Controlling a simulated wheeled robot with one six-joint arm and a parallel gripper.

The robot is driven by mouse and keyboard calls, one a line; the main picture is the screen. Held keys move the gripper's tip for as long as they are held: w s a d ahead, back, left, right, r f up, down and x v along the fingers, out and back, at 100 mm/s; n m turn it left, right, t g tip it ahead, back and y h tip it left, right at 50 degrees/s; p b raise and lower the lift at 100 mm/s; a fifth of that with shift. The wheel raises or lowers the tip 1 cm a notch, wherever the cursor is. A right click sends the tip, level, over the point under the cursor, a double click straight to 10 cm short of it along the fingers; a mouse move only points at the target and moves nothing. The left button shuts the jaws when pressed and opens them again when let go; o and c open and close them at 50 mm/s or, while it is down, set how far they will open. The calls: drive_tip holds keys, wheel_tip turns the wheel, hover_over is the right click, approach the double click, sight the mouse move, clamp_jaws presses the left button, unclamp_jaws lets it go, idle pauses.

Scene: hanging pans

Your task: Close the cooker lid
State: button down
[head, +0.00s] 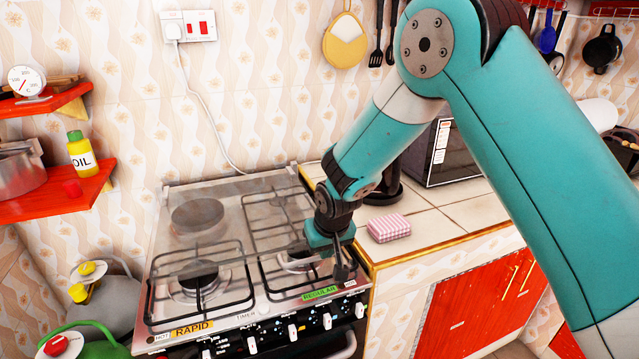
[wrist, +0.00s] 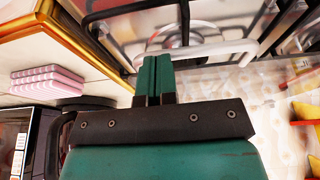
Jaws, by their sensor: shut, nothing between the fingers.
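The cooker (head: 245,318) stands against the tiled wall, with burners, pan grates and a front row of knobs. Its lid (head: 232,222) is a see-through glass pane over the rear part of the hob. The rear burners show through it, and its exact tilt is hard to tell. My gripper (head: 341,262) points down at the hob's right side, near the lid's right end and above the front right burner. In the wrist view its fingers (wrist: 160,78) are together and empty, with a grate and burner beyond them. I cannot tell whether they touch the lid.
A microwave (head: 447,155) stands behind the sponge. Red shelves (head: 50,208) with a pot and an oil bottle (head: 82,155) are at left. Utensils hang on the wall.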

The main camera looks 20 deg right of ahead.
drive_tip(key=shift+s+f, duration=0.3)
drive_tip(key=shift+f, duration=0.3)
drive_tip(key=r+p, duration=0.2)
drive_tip(key=w+r+p, duration=0.1)
drive_tip(key=r+p, duration=0.1)
drive_tip(key=r, duration=0.1)
drive_tip(key=shift+w+r, duration=0.1)
drive_tip(key=shift+r, duration=0.05)
drive_tip(key=s+r+b, duration=0.2)
drive_tip(key=s+r, duration=0.3)
drive_tip(key=r, duration=0.3)
drive_tip(key=s+a+r+n+g+y, duration=0.1)
drive_tip(key=s+r+n+g+y, duration=0.1)
drive_tip(key=s, duration=1.1)
drive_tip(key=s+r+n+g+y, duration=0.1)
drive_tip(key=s+r+n, duration=0.3)
drive_tip(key=s, duration=0.9)
wheel_tip(320, 180, up, 3)
drive_tip(key=shift+s+a+f+g+y, duration=0.1)
drive_tip(key=shift+s+a+g+y, duration=0.1)
drive_tip(key=shift+a+g+y, duration=0.2)
